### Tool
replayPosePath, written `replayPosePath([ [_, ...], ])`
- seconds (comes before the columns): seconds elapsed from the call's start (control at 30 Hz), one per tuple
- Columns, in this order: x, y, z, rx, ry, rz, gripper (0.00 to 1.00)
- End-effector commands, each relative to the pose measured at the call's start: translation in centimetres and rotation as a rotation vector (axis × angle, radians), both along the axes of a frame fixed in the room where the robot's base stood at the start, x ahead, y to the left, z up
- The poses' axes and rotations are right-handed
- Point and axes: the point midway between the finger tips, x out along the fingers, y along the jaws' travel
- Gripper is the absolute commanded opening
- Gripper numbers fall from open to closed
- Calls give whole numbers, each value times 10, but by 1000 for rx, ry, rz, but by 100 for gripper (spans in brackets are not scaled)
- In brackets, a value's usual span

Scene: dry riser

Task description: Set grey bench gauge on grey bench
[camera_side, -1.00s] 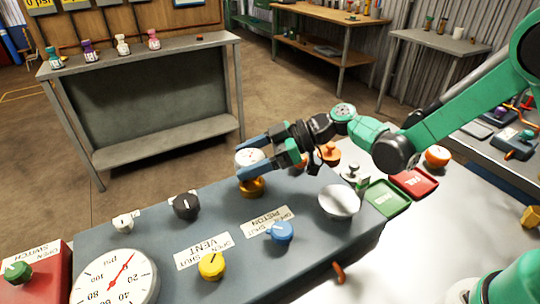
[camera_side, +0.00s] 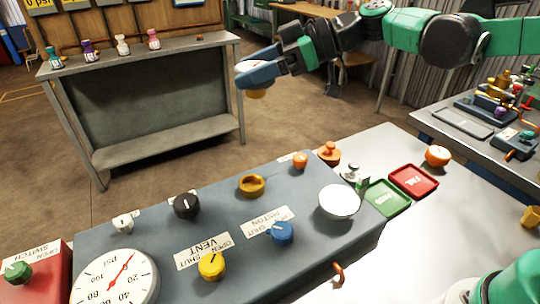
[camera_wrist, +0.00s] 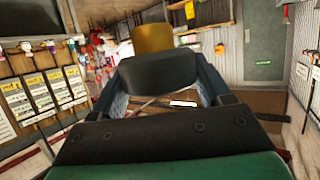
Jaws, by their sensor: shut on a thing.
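My gripper (camera_side: 258,74) is shut on the bench gauge (camera_side: 257,93) and holds it in the air above and beyond the console. In the side view the fingers hide most of it. A bit of its pale face and its brass-coloured lower end show. In the wrist view (camera_wrist: 165,75) the gauge shows a dark grey body and a brass stem between the fingers. The grey bench (camera_side: 200,55) stands at the back left, and the gripper is at or near its right end in the picture. I cannot tell the distance between them.
Several small bottles (camera_side: 88,50) stand on the left of the grey bench, and a small red item (camera_side: 200,37) lies near its right. The console (camera_side: 170,230) carries an empty brass ring (camera_side: 251,186), knobs and a large dial (camera_side: 115,280).

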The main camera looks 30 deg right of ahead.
Motion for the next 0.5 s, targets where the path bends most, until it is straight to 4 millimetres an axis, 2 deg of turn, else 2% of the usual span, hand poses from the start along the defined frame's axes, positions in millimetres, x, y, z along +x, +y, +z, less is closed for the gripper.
replayPosePath([
  [0.07,-3,-17,-17,0,-2,-129,2],
  [0.23,-14,-75,-57,-4,-7,-570,2],
  [0.33,-21,-101,-66,-3,-9,-749,2],
  [0.5,-33,-127,-70,-2,-7,-924,2],
])
